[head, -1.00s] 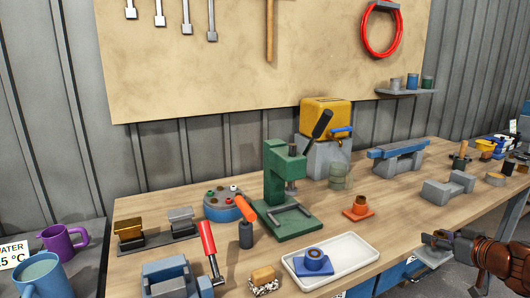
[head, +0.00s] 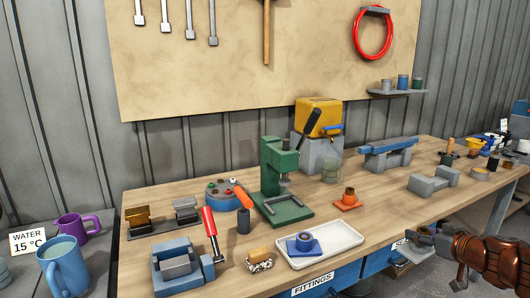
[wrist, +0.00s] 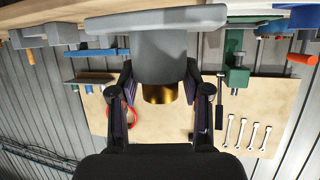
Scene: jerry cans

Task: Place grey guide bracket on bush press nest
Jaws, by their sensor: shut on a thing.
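The grey guide bracket (wrist: 158,42) is in my gripper (wrist: 160,80) in the wrist view, between the two fingers, with a brass-coloured round part on its gripper side. In the head view my gripper (head: 428,240) is at the lower right, off the bench's front edge, and a pale grey part (head: 411,253) shows beside it. The green bush press (head: 271,165) stands mid-bench, left of and behind my gripper. Its nest (head: 283,206), a dark green base with a grey U-shaped rim, looks empty. The press also shows upside down in the wrist view (wrist: 236,76).
A white tray (head: 340,243) holding a blue bracket (head: 304,243) lies in front of the press. An orange flanged part (head: 348,200) is right of the nest. Bare bench lies right of the tray.

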